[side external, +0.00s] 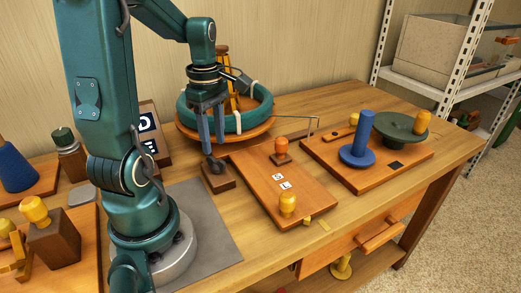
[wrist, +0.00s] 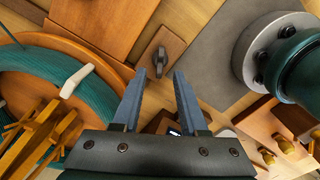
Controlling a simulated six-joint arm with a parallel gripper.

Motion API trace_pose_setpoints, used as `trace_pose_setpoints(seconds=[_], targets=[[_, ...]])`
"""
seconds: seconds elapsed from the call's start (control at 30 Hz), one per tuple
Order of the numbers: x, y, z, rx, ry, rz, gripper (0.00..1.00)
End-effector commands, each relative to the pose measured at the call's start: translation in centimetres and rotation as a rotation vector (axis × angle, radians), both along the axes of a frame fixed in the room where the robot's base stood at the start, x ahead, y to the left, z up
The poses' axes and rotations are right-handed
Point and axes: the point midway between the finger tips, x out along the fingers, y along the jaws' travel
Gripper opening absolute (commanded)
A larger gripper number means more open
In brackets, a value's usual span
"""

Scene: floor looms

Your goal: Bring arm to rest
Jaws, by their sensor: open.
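My gripper (side external: 212,148) is open, pointing down, its two blue-grey fingers apart. It is over a small brown wooden block with a dark grey knob (side external: 218,178), beside the round stand. In the wrist view the fingertips of my gripper (wrist: 160,75) frame the near end of that block's dark knob (wrist: 158,57). I cannot tell whether the fingers touch the knob.
A round wooden stand with a teal ring (side external: 262,100) is just behind my gripper. An orange board with pegs (side external: 312,196) lies to the right. Another board holds a blue spool (side external: 358,145) and a green disc (side external: 401,126). A grey mat (side external: 222,238) lies in front.

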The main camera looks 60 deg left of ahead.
Motion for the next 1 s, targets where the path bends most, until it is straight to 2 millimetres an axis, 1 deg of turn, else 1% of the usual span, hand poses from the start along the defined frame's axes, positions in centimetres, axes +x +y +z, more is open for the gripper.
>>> trace_pose_setpoints(seconds=[0.2,0.3,0.37,0.47,0.57,0.63,0.67,0.7,0.77,0.8,0.9,1.0], targets=[[0.0,0.0,0.0,0.0,0.0,0.0,0.42],[0.3,-0.4,0.1,0.003,-0.004,-0.022,0.42],[0.9,-0.9,0.7,0.023,-0.022,-0.06,0.42],[2.1,-3.1,2.2,0.07,-0.075,-0.176,0.42],[2.7,-6.5,4.0,0.128,-0.148,-0.407,0.42],[2.6,-8.9,5.0,0.171,-0.197,-0.615,0.42],[2.5,-9.9,5.4,0.19,-0.218,-0.709,0.42],[2.2,-11.2,5.8,0.218,-0.245,-0.839,0.42],[1.6,-13.0,6.4,0.262,-0.283,-1.042,0.42],[1.1,-14.1,6.6,0.294,-0.307,-1.184,0.42],[-0.2,-16.2,6.9,0.382,-0.348,-1.527,0.42],[-1.1,-17.1,6.7,0.451,-0.352,-1.774,0.42]])
